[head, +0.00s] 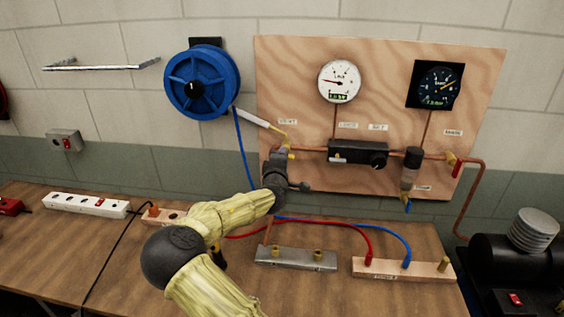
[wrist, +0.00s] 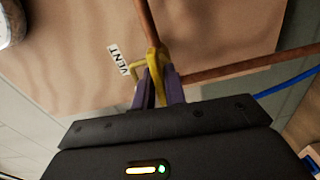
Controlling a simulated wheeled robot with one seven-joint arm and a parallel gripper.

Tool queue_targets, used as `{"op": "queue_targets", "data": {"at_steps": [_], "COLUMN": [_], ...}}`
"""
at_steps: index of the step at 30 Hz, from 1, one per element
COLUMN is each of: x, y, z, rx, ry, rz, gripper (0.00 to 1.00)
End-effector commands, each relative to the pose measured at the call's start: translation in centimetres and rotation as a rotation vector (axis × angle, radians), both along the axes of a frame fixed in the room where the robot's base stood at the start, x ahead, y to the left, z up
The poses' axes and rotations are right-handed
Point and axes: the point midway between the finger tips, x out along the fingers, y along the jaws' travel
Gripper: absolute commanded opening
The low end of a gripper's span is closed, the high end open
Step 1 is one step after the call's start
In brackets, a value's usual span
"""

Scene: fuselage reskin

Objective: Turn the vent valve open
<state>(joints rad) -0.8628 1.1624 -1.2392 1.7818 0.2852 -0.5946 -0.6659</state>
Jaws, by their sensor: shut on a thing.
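The vent valve is a small yellow fitting on the copper pipe, by the VENT label on the plywood panel. In the wrist view the yellow valve (wrist: 153,58) sits between and just beyond my fingertips. My gripper (wrist: 158,82) is shut on its yellow handle, with dark purple fingers on either side. In the head view the valve's yellow part (head: 285,137) shows just above my gripper (head: 284,153), which hides much of the rest. How far the handle is turned cannot be told.
The plywood panel (head: 450,70) bears a white gauge (head: 340,81), a dark gauge (head: 435,84), a black regulator (head: 357,153) and a red-handled valve (head: 457,168). A blue hose reel (head: 202,82) hangs left. Metal (head: 296,258) and wooden (head: 404,270) manifolds with hoses lie below.

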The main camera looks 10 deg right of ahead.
Motion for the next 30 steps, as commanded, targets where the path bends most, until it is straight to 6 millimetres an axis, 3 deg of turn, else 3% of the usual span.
{"op": "queue_targets", "data": {"at_steps": [20,21,23,30], "x": [0.01,0.01,0.02,0.01], "y": [0.13,0.13,0.12,0.06], "z": [-0.23,-0.23,-0.21,-0.14], "rx": [-0.082,-0.082,-0.082,-0.081], "ry": [0.030,0.030,0.030,0.028], "rz": [0.002,0.002,0.002,0.001], "gripper": [0.00,0.18,0.30,0.31]}}
